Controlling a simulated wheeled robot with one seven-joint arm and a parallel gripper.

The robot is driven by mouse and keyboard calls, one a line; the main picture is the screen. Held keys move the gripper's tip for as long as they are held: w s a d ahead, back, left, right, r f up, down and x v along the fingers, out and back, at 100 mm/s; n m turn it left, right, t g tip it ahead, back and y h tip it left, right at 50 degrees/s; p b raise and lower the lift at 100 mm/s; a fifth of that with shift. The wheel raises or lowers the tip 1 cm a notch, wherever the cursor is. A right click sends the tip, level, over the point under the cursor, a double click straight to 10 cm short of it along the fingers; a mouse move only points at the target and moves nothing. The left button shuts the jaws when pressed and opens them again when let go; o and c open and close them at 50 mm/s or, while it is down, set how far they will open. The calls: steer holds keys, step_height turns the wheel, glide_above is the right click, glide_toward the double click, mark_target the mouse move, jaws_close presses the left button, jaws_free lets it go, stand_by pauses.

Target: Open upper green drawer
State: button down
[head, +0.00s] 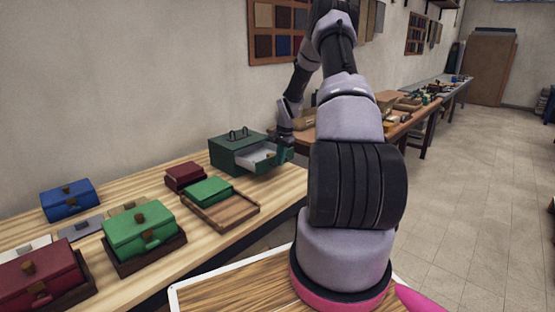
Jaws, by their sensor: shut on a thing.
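A dark green drawer box (227,154) stands at the far end of the wooden table, with two dark handles on its top. Its drawer (254,158) is pulled out toward the right, and its pale inside shows. My gripper (286,150) is at the drawer's front end, shut on the drawer's front or its handle. The fingers and the exact grip are small and dark, so I cannot tell which part is held. Any lower drawer cannot be made out.
On the table (254,218) are a green case (139,232), a red case (42,280), a blue case (68,200), a small dark red box (185,176) and a wooden tray (230,209) with a green lid (208,190). Open floor (470,190) lies to the right.

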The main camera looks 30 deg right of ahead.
steer(key=c, duration=0.9)
jaws_free()
steer(key=shift+r, duration=0.15)
steer(key=r, duration=0.3)
steer(key=s+r, duration=0.1)
steer(key=r, duration=0.6)
steer(key=shift+s+d+r, duration=0.2)
steer(key=shift+s+d, duration=0.15)
steer(key=shift+d, duration=0.05)
